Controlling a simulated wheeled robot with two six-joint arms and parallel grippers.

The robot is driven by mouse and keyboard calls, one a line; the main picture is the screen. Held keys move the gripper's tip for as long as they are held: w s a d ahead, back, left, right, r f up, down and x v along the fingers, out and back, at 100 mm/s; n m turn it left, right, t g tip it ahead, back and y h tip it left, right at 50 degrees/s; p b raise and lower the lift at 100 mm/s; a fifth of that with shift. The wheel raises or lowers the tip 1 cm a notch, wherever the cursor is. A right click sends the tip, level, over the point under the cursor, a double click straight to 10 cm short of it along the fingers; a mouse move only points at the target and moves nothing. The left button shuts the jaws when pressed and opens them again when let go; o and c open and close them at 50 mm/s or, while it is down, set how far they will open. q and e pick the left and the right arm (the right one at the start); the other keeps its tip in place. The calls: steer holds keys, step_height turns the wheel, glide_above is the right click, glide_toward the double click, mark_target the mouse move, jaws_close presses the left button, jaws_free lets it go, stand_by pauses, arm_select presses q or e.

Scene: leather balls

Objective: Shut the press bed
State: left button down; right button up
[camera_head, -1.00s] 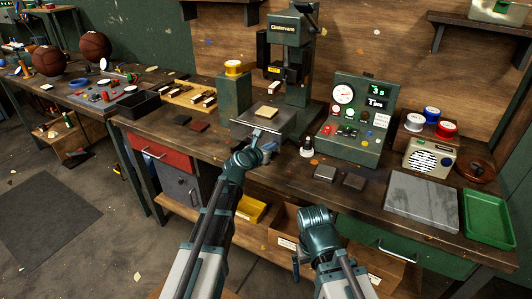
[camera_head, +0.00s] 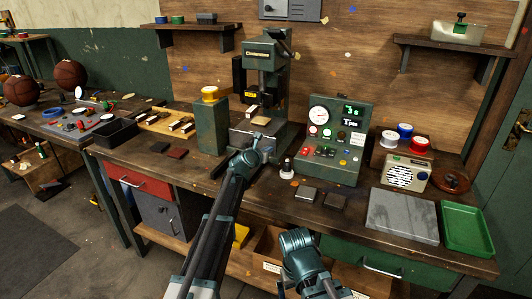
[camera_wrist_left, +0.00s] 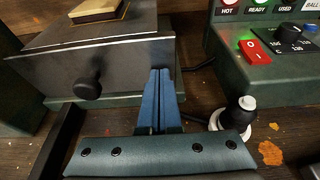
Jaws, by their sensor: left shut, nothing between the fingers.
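The press (camera_head: 266,62) is a dark green machine on the workbench. In the left wrist view, the bed's front face (camera_wrist_left: 130,62) carries a round black knob (camera_wrist_left: 88,84). My left gripper (camera_head: 258,146) is at the bed's front. In the wrist view its blue fingers (camera_wrist_left: 159,78) are shut and empty, with their tips at the front face, right of the knob. My right arm shows low in the head view, but its fingers do not.
A green control panel (camera_head: 333,140) stands right of the press. A small black knob with a white top (camera_head: 287,168) stands close to the bed's right.

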arm_select(q)
steer(key=shift+w+r, duration=0.15)
steer(key=shift+w, duration=0.2)
steer(key=shift+s, duration=0.1)
